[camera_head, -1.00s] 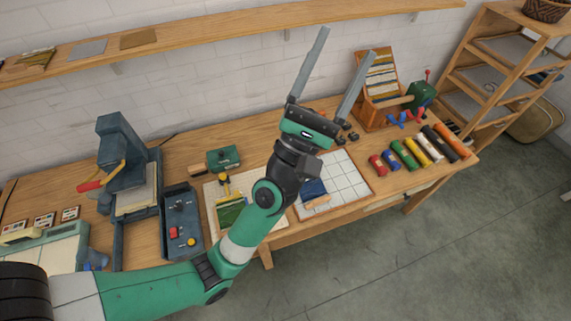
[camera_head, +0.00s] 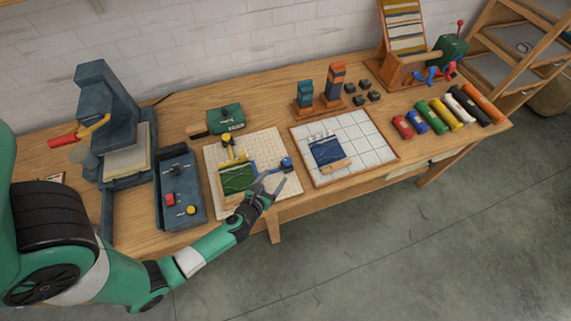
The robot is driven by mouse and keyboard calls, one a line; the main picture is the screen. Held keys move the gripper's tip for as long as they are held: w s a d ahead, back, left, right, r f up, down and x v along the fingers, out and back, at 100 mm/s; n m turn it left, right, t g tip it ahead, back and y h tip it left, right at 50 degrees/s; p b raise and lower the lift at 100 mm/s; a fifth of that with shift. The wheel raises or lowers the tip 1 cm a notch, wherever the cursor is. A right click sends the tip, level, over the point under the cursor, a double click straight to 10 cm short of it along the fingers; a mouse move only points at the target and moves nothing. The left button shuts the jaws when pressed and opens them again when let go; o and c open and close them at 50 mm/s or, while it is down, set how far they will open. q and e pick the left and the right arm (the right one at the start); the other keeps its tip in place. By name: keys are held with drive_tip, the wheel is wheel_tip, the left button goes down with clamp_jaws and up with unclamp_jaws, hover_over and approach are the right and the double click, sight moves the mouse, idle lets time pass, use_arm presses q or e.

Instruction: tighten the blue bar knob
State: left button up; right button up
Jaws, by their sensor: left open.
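The blue knob (camera_head: 287,163) stands at the right side of a cream pegboard (camera_head: 264,142), at the end of a blue bar. A green knitted swatch (camera_head: 236,177) lies on the board, with yellow clamp parts (camera_head: 229,148) at its top. My left gripper (camera_head: 273,181) is open, low over the board's front right part, its fingers a little in front of the blue knob. No touch with the knob shows. The gripper hides part of the board and bar. My right gripper is not in view.
A dark tray (camera_head: 180,189) and a grey press (camera_head: 107,110) stand to the left. A white tiled board (camera_head: 368,148) with a blue swatch lies to the right. A green block (camera_head: 226,118) sits behind the pegboard. Several coloured skeins (camera_head: 441,115) lie at the far right.

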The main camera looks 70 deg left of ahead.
sight(287, 161)
use_arm(q)
drive_tip(key=b+x, duration=0.2)
drive_tip(key=x, duration=0.8)
drive_tip(key=shift+w+a+b, duration=0.15)
drive_tip(key=shift+b, duration=0.25)
clamp_jaws()
